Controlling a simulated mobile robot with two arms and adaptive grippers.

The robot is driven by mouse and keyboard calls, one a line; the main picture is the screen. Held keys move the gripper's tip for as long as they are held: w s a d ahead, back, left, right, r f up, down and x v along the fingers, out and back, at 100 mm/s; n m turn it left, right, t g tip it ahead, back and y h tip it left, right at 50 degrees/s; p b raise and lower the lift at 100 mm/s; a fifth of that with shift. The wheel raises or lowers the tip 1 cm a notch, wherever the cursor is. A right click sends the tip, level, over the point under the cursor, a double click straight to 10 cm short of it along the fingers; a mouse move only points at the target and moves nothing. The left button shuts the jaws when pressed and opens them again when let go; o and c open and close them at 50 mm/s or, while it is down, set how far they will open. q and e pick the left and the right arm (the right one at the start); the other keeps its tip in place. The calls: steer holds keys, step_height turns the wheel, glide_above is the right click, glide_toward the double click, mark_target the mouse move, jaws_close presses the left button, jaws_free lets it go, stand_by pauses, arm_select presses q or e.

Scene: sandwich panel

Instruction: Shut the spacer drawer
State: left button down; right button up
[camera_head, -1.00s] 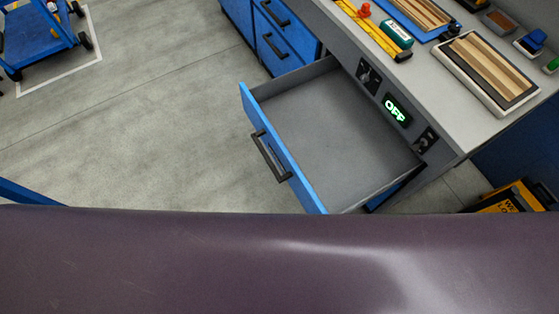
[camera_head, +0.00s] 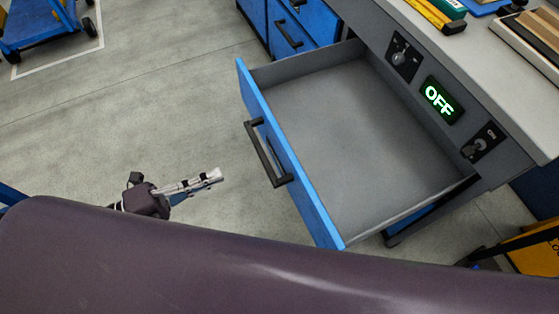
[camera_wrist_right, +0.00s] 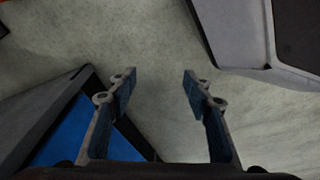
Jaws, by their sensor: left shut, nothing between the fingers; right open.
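The spacer drawer stands pulled out from the workbench, with a blue front (camera_head: 290,160) and an empty grey inside (camera_head: 350,140). Its black bar handle (camera_head: 265,153) is on the outer face of the front. My left gripper (camera_head: 216,175) is shut and empty, to the left of the handle and apart from it, pointing toward the drawer front. My right gripper (camera_wrist_right: 160,78) shows only in the right wrist view. It is open, with nothing between its fingers and grey floor behind them.
The bench edge carries a green "OFF" display (camera_head: 440,99) between two black switch panels. Blue closed drawers (camera_head: 290,30) stand behind the open one. A blue cart (camera_head: 35,25) is at the far left. A yellow case (camera_head: 535,250) is at the right.

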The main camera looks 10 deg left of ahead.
arm_select(q)
steer(key=d, duration=0.1)
glide_toward(284, 151)
steer(key=shift+m+h, duration=0.3)
steer(key=shift+m, duration=0.1)
steer(key=x, duration=0.6)
steer(key=shift+d, duration=0.35)
steer(key=shift+w+d, duration=0.15)
arm_select(e)
steer(key=shift+w+r, duration=0.45)
steer(key=shift+r, duration=0.05)
arm_select(q)
steer(key=shift+w, duration=0.15)
arm_select(e)
steer(key=shift+d, duration=0.1)
